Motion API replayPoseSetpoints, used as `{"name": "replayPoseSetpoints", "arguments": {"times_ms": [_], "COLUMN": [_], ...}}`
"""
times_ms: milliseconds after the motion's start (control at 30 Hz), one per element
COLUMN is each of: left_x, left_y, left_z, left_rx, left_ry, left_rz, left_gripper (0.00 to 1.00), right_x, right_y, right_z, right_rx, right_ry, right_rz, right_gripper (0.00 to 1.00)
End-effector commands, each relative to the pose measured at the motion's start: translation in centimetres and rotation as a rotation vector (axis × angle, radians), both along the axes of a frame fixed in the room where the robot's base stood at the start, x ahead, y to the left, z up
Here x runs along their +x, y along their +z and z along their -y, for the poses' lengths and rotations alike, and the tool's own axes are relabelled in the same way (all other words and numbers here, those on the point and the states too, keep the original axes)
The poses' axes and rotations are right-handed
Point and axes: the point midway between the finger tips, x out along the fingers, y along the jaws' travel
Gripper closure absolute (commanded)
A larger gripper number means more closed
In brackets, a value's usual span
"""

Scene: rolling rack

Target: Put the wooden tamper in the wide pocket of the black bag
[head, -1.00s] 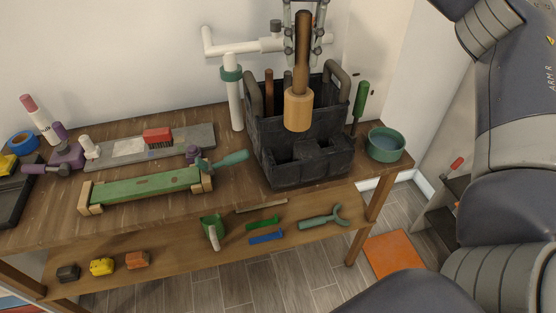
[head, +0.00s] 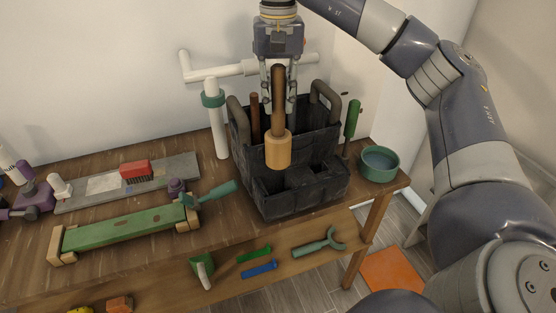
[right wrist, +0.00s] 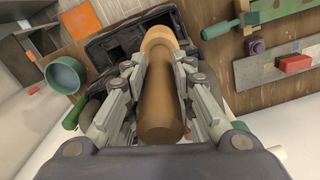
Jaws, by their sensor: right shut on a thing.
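The wooden tamper (head: 278,148) hangs upright, its pale head down and brown handle up. My right gripper (head: 278,98) is shut on the handle and holds it in front of and over the black bag (head: 290,203). In the right wrist view the tamper's handle (right wrist: 162,100) lies between the fingers, its head pointing away over the bag (right wrist: 110,45). The bag stands on the bench with two grey handles and open front pockets. The tamper's head hides part of the bag; I cannot tell whether it is inside any pocket. My left gripper is not in view.
A teal bowl (head: 379,164) and a green-handled tool (head: 352,118) are right of the bag. A brown handle (head: 255,118) stands in the bag. A white pipe with a teal collar (head: 215,122) is at left. A green-topped bar (head: 128,224) lies left on the bench.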

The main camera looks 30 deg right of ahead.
Motion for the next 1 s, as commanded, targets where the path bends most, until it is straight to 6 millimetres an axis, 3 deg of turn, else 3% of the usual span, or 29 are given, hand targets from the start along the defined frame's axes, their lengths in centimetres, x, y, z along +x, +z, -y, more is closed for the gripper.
{"name": "replayPoseSetpoints", "arguments": {"times_ms": [33,233,500,767,1000], "left_x": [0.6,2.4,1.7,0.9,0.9], "left_y": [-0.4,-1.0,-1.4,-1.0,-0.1], "left_z": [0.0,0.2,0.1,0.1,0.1], "left_rx": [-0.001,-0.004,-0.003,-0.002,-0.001], "left_ry": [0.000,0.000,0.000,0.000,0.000], "left_rz": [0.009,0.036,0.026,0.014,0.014], "left_gripper": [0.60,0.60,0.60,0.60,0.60], "right_x": [0.0,-0.1,-0.1,0.0,0.0], "right_y": [-1.4,-5.2,-9.9,-12.1,-15.4], "right_z": [0.0,0.0,0.0,0.0,0.0], "right_rx": [0.001,0.002,0.001,-0.001,-0.001], "right_ry": [0.001,0.001,0.000,-0.001,-0.001], "right_rz": [-0.004,-0.003,-0.002,0.001,-0.001], "right_gripper": [1.00,1.00,1.00,1.00,1.00]}}
